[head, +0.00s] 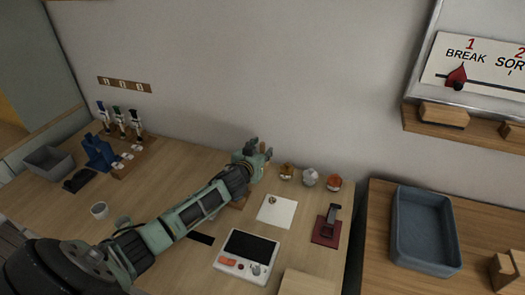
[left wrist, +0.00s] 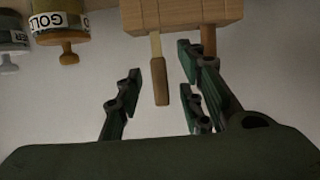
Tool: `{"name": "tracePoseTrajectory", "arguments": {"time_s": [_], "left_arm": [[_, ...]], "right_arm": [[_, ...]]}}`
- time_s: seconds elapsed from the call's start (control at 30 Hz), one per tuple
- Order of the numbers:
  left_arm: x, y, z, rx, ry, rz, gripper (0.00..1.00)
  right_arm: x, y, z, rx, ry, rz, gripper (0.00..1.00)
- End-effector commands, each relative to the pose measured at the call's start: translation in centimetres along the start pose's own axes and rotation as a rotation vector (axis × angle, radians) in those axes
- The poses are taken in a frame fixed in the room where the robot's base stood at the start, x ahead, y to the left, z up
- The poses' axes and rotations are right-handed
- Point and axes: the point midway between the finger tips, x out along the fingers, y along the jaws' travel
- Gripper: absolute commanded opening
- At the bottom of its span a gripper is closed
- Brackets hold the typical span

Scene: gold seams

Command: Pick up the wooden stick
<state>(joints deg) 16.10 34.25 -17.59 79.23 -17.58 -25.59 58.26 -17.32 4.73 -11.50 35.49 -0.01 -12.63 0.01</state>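In the left wrist view a wooden stick (left wrist: 160,82), pale at one end and browner at the other, juts from a wooden block (left wrist: 180,14). My left gripper (left wrist: 158,78) is open, with fingers on both sides of the stick and gaps visible between. A second brown stick (left wrist: 208,40) comes from the same block, partly hidden behind a finger. In the head view my left gripper (head: 256,152) is near the wall at the back of the table and hides most of the block (head: 240,201). My right gripper is not in view.
Several small jars (head: 310,178) stand right of the gripper; a gold-labelled jar (left wrist: 60,25) shows close by in the wrist view. A white pad (head: 278,213), a scale (head: 246,257) and a dark red stand (head: 327,230) are in front. A grey tray (head: 425,232) is at right.

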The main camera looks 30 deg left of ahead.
Motion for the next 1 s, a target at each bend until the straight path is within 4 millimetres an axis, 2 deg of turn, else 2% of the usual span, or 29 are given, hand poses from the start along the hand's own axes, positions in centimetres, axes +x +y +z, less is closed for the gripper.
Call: {"name": "tracePoseTrajectory", "arguments": {"time_s": [0.13,0.43,0.83,1.0], "left_arm": [[1.27,0.05,0.02,0.0,0.0,0.0,0.35],[1.54,0.04,0.12,0.0,-0.001,0.0,0.35],[1.52,0.02,0.09,0.0,-0.001,0.0,0.01],[1.51,0.02,0.08,0.0,-0.001,0.0,0.0]], "right_arm": [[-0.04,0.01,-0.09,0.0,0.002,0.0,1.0],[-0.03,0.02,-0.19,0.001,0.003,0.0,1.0],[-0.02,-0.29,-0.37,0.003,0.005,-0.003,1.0],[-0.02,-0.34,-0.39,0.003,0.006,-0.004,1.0]]}}
